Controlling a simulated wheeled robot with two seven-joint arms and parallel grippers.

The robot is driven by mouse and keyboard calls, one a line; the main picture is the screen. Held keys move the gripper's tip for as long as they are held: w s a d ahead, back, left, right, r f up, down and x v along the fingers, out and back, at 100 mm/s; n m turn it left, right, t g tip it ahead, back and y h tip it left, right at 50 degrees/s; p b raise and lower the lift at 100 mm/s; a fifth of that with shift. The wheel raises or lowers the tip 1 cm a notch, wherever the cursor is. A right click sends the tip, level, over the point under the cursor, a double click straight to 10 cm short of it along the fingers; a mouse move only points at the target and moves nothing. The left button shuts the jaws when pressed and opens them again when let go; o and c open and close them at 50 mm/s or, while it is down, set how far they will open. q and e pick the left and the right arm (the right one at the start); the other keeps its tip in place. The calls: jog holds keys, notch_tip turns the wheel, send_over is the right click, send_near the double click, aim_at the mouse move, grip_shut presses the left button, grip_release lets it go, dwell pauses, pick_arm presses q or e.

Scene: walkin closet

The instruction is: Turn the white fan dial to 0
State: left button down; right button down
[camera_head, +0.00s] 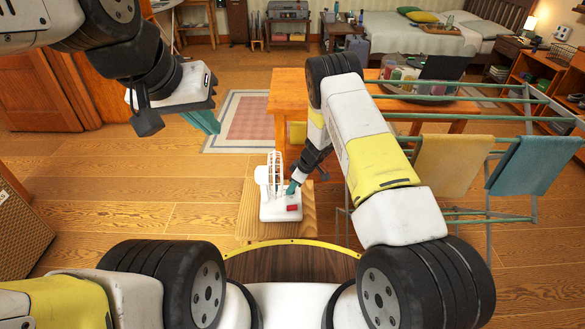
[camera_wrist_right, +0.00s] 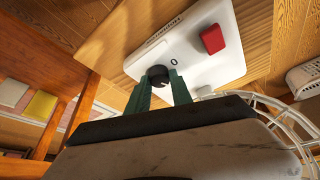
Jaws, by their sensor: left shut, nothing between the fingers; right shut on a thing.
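The white fan (camera_head: 268,208) stands upright on a small wooden surface in front of me, its cage seen nearly edge-on. Its base also shows in the right wrist view (camera_wrist_right: 195,62), with a black dial (camera_wrist_right: 158,76), a printed 0 beside the dial and a red switch (camera_wrist_right: 212,39). My right gripper (camera_head: 292,187) is at the fan base, its green fingers shut on the dial. The dial's pointer cannot be made out. My left gripper (camera_head: 207,121) is shut and empty, up and left of the fan, well apart from it.
A wooden table (camera_head: 290,92) stands just behind the fan. A green metal rack (camera_head: 470,125) with hanging towels is on the right, near my right arm. A rug (camera_head: 245,120) lies behind on the left. The floor left of the fan is clear.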

jog(key=n+g, duration=0.1)
jog(key=n, duration=0.3)
jog(key=n+g, duration=0.1)
jog(key=n, duration=0.2)
jog(key=shift+w+g, duration=0.25)
jog(key=shift+g, duration=0.05)
jog(key=n+g, duration=0.1)
jog(key=n, duration=0.4)
jog(key=shift+w+g+h, duration=0.1)
jog(key=shift+g+h, duration=0.2)
jog(key=shift+g, duration=0.1)
jog(key=shift+n, duration=0.3)
jog(key=c, duration=1.1)
grip_release()
jog(key=shift+c, duration=0.2)
jog(key=shift+r, duration=0.1)
jog(key=v, duration=0.7)
jog(key=shift+w+r, duration=0.2)
jog(key=shift+r, duration=0.1)
jog(key=shift+d, duration=0.1)
